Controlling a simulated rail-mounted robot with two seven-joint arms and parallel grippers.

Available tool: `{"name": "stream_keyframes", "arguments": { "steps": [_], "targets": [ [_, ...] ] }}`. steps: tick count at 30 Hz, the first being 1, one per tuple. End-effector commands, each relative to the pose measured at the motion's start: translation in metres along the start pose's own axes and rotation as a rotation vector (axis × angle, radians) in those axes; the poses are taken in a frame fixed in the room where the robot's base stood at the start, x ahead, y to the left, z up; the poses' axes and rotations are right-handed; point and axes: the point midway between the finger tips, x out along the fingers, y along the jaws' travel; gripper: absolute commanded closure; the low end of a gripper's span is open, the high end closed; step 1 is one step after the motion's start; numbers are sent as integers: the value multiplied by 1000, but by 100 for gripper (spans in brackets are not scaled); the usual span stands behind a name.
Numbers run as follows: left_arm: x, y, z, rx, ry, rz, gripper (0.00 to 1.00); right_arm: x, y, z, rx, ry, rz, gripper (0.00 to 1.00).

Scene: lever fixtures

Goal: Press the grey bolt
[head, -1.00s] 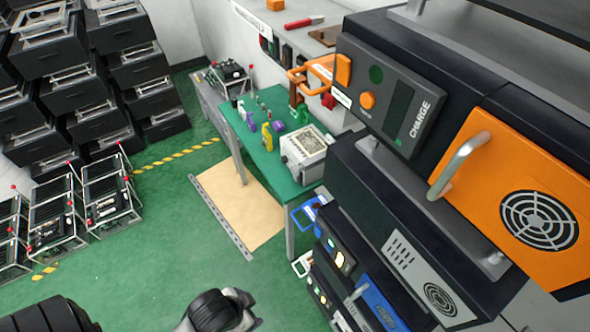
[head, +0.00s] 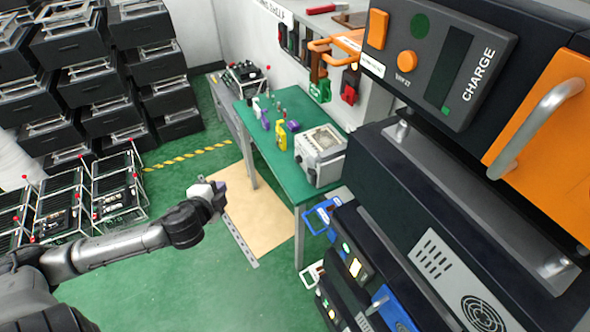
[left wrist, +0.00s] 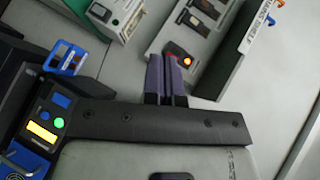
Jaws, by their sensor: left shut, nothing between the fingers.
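I cannot make out a grey bolt for certain in either view. My left gripper (head: 214,195) is at the end of the arm reaching in from the left in the head view, over the floor and tan mat, apart from the machines at right. In the left wrist view its two purple-grey fingers (left wrist: 165,60) are shut together and empty. They overlap the view of a grey panel with a lit orange button (left wrist: 186,61); contact cannot be told. My right gripper is in neither view.
Stacked machines with a CHARGE panel (head: 436,60) and an orange door with a handle (head: 548,125) fill the right. A green table (head: 262,150) carries several small items and a grey box (head: 320,155). Black crates (head: 66,55) stand at left. Green floor lies open between.

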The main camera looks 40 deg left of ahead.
Motion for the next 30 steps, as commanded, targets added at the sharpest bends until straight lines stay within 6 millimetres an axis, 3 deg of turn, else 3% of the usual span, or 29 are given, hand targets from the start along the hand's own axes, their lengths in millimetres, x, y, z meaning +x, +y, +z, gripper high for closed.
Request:
{"name": "stream_keyframes", "arguments": {
  "steps": [3, 8, 18, 30],
  "targets": [
    [8, -31, -25, 92, 179, -99, 100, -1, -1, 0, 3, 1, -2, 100],
    [5, -43, -55, 186, 406, -176, 100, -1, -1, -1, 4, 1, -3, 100],
    [-26, -34, -103, 337, 782, -235, 100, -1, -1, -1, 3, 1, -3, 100],
    [-41, -29, -115, 380, 900, -249, 100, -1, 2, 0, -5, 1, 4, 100]
  ]
}}
